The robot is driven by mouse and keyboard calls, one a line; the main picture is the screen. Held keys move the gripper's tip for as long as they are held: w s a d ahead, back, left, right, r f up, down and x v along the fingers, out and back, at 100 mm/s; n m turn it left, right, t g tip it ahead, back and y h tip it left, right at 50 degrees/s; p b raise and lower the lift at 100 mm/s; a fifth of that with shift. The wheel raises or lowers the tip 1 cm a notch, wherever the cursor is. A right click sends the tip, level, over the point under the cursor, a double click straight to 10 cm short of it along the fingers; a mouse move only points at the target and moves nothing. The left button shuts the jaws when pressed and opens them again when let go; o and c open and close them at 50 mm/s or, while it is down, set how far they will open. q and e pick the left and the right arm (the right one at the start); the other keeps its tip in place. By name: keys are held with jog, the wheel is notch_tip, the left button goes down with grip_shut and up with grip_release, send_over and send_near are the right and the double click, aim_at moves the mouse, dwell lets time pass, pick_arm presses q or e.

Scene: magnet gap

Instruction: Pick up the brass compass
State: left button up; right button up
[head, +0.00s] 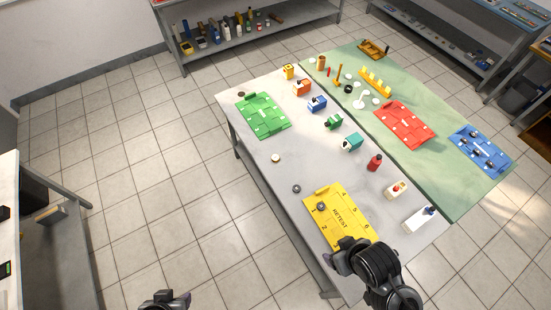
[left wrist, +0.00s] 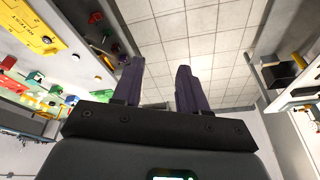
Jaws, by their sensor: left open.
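A small round piece with a pale face and brassy rim (head: 276,158), which looks like the brass compass, lies on the bare grey part of the table near its left edge. It is too small to be certain. My left gripper (head: 165,300) is at the bottom edge of the head view, off the table and well away from it. In the left wrist view the left gripper (left wrist: 158,82) has its two fingers apart with only floor between them. My right gripper (head: 346,257) is by the front of the yellow tray; its fingers are unclear.
The yellow RETEST tray (head: 349,238) holds a small round part (head: 321,206). A grey ring (head: 297,188) lies near the compass. Floor left of the table is clear.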

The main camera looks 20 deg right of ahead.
pick_arm(q)
jog(key=o, duration=0.7)
jog(key=shift+d, duration=0.1)
jog(key=shift+c, duration=0.2)
